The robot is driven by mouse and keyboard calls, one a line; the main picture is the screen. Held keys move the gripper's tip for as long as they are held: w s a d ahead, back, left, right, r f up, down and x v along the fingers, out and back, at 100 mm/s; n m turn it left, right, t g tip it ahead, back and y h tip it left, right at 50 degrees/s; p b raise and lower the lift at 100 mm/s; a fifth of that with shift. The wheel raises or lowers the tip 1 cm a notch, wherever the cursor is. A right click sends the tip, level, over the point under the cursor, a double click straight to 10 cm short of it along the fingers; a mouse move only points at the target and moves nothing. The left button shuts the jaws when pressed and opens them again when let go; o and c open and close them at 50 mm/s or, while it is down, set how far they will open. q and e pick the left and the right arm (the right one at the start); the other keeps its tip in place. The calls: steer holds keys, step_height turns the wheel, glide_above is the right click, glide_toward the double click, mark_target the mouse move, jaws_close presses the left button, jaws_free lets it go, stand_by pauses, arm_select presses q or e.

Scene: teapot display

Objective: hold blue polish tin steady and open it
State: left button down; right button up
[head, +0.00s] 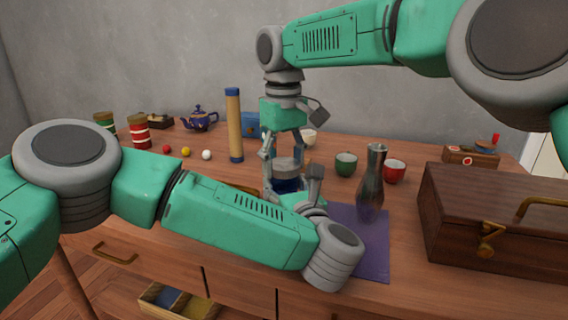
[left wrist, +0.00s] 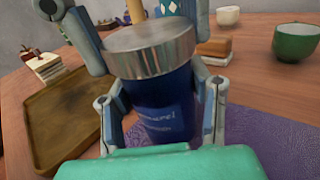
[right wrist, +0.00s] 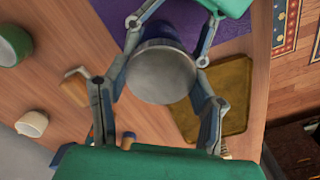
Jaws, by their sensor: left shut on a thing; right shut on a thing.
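The blue polish tin (head: 287,185) stands upright by the purple mat (head: 372,262), with its silver lid (head: 287,164) on top. In the left wrist view, the blue body (left wrist: 163,115) with faint lettering sits between the fingers of my left gripper (left wrist: 160,108), which is shut on it. My right gripper (right wrist: 162,85) comes from above and is shut on the lid, one finger on each side of the round metal top (right wrist: 160,75). The lid also shows in the left wrist view (left wrist: 150,48).
A wooden tray (left wrist: 60,125) lies beside the tin. A metal vase (head: 371,190), green cup (head: 346,164) and red cup (head: 394,172) stand to the right. A dark wooden case (head: 490,225) fills the right side. A tall tube (head: 234,125) stands behind left. A drawer (head: 180,302) is open below.

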arm_select(q)
steer(key=shift+s+d, duration=0.15)
arm_select(e)
steer(key=n, duration=0.4)
steer(key=shift+w+d+r+n, duration=0.1)
steer(key=shift+w+n, duration=0.05)
steer(key=shift+n, duration=0.15)
steer(key=n, duration=0.4)
steer(key=shift+n, duration=0.3)
steer(key=n, duration=1)
steer(key=shift+r, duration=0.1)
arm_select(q)
steer(key=shift+f, duration=0.1)
arm_select(e)
steer(key=shift+d, duration=0.1)
steer(key=o, duration=1.3)
steer(key=shift+s, duration=0.2)
